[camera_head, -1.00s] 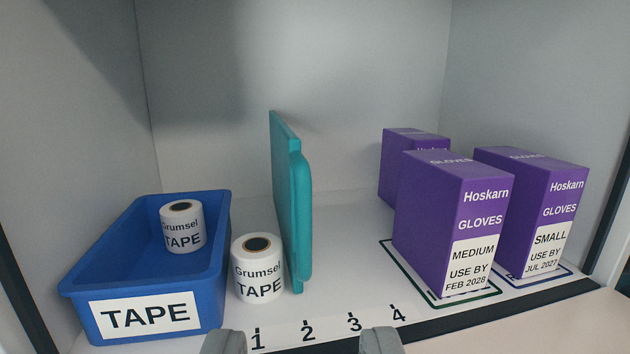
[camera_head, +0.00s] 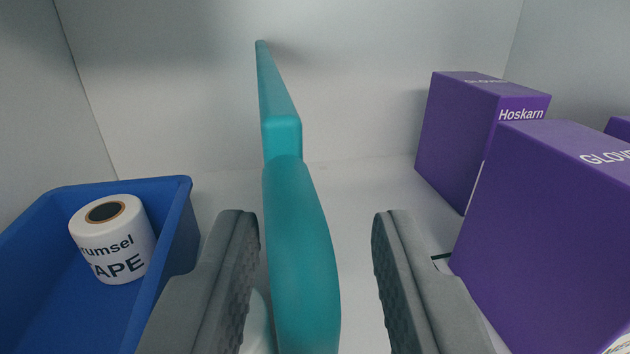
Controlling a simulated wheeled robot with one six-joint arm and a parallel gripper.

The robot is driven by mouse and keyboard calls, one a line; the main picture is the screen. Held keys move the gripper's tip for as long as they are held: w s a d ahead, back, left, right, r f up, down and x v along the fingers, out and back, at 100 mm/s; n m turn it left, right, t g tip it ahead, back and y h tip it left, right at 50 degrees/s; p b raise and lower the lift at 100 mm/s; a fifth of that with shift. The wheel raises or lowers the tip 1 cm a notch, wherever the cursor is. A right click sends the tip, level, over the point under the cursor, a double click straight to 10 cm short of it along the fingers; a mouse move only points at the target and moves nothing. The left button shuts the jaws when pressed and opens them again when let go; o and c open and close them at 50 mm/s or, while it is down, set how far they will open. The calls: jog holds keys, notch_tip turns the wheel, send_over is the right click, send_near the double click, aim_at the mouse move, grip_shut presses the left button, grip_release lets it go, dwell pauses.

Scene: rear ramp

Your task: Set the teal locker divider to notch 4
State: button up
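The teal divider (camera_head: 300,250) stands upright in the locker, its front edge facing me. My gripper (camera_head: 316,225) is open, with one grey finger on each side of the divider's front edge. The left finger is close to the divider, and a wider gap lies between the divider and the right finger. I cannot tell whether the left finger touches it. The notch numbers on the locker floor are out of view now; a second ago 1 to 4 showed along the front, with the divider near 2.
A blue bin (camera_head: 180,240) with a tape roll (camera_head: 113,240) inside stands at left. Part of a white roll (camera_head: 257,325) shows low between the left finger and the divider. Purple glove boxes (camera_head: 560,230) stand close at right. Floor between divider and boxes is clear.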

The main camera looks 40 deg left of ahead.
jog(key=shift+w+a, duration=0.3)
jog(key=shift+a, duration=0.05)
grip_shut()
jog(key=shift+w, duration=0.1)
jog(key=w+d, duration=0.1)
jog(key=w, duration=0.1)
jog(key=w+d, duration=0.3)
jog(key=w, duration=0.1)
jog(key=shift+w+d+r, duration=0.15)
jog(key=shift+d, duration=0.25)
jog(key=shift+a, duration=0.1)
